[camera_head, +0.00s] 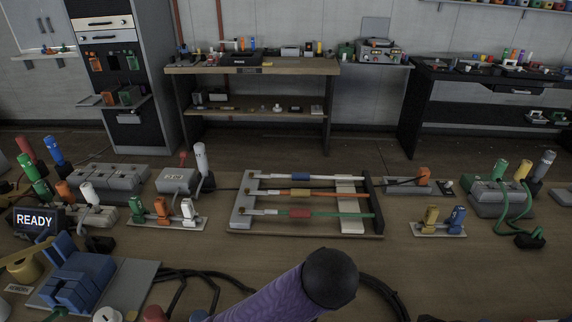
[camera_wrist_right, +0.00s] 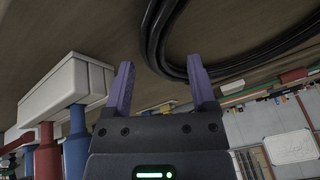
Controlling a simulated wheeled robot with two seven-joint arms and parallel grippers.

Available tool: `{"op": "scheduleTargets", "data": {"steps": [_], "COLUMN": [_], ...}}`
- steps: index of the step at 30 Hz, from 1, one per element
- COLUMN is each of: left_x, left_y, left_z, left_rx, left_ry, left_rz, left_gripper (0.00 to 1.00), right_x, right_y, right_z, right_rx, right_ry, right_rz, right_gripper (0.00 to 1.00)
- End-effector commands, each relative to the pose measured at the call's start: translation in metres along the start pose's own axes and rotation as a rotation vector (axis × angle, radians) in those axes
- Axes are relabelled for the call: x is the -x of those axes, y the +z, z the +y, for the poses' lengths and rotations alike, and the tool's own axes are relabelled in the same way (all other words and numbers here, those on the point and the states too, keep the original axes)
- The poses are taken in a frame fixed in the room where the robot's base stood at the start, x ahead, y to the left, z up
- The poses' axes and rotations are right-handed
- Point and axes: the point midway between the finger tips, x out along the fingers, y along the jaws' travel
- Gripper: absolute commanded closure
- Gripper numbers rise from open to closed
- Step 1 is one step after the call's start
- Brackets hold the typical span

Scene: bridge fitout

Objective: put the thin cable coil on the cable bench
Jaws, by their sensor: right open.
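A black cable coil of several strands lies on the wooden bench top (camera_head: 215,255). In the head view only parts of black cable loops (camera_head: 385,295) show at the bottom edge, and a purple cylinder with a black end hides the middle. In the right wrist view black coil strands (camera_wrist_right: 240,66) curve across the top. My right gripper (camera_wrist_right: 160,72) is open with two purple fingers, the coil strands passing by its right fingertip; I cannot tell if they touch. Nothing is seen held. My left gripper is not in view. Which surface is the cable bench is not clear.
A cable board (camera_head: 300,205) with coloured sleeves stands mid-bench. Connector blocks (camera_head: 107,176) and a READY display (camera_head: 35,221) crowd the left. Green-cabled plugs (camera_head: 500,190) stand right. A workbench (camera_head: 290,67) is behind. A white block (camera_wrist_right: 60,90) is left of my right gripper.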

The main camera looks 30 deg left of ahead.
Motion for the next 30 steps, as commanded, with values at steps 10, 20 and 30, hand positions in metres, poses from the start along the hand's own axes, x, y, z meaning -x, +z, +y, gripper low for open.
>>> {"op": "scheduleTargets", "data": {"steps": [10, 20, 30], "left_x": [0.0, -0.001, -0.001], "left_y": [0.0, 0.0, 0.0], "left_z": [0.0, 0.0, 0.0], "left_rx": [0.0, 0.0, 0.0], "left_ry": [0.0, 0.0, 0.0], "left_rz": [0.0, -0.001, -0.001], "left_gripper": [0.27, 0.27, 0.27], "right_x": [0.089, 0.104, 0.104], "right_y": [0.0, 0.0, 0.0], "right_z": [-0.001, -0.001, -0.001], "right_rx": [0.002, 0.0, 0.001], "right_ry": [-0.002, -0.001, -0.002], "right_rz": [0.006, 0.002, 0.003], "right_gripper": [0.27, 0.27, 0.27]}}
